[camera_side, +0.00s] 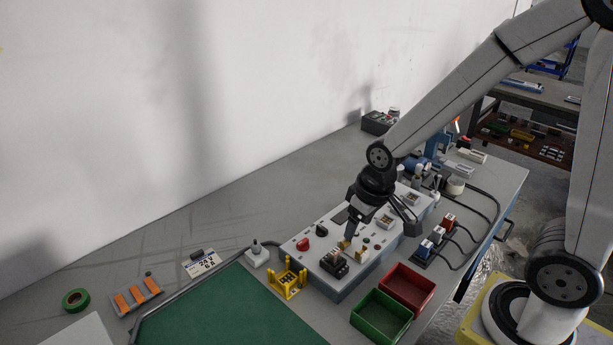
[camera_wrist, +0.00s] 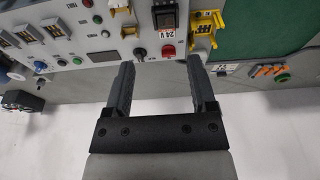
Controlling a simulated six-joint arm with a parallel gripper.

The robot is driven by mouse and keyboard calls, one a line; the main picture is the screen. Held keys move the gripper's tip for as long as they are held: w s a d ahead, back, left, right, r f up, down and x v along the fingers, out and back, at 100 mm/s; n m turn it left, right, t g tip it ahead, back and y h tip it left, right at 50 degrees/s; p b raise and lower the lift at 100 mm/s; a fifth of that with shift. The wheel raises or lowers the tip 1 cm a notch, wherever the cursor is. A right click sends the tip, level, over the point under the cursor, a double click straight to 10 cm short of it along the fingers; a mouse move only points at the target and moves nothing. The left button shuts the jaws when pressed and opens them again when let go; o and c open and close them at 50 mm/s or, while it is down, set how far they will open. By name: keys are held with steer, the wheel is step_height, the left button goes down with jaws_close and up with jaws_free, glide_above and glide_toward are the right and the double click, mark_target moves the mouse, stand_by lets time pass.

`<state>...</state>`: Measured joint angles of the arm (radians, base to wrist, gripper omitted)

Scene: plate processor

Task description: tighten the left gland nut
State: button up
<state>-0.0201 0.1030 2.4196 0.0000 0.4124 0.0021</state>
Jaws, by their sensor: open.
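A small brass-coloured fitting (camera_side: 344,244), which looks like a gland nut, stands on the grey control panel (camera_side: 332,284). A cream and brass fitting (camera_side: 361,256) stands just to its right. Which one is the left gland nut is hard to tell at this size. Two pale fittings also show at the top of the wrist view, one of them a brass-and-white piece (camera_wrist: 128,30).
A red knob (camera_side: 303,244), a black knob (camera_side: 321,230) and a dark switch block (camera_side: 334,264) crowd the panel. A yellow bracket (camera_side: 288,281), a green bin (camera_side: 381,318) and a red bin (camera_side: 407,288) stand in front. The green mat (camera_side: 225,310) is clear.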

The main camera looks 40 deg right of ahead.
steer(key=w+a+f+g, duration=0.1)
steer(key=w+a+f, duration=0.15)
steer(key=w, duration=0.95)
steer(key=n+g, duration=0.1)
steer(key=n, duration=0.1)
glide_above(255, 240)
step_height(255, 240, down, 5)
steer(key=shift+r, duration=0.15)
steer(key=shift+f, duration=3.85)
jaws_close()
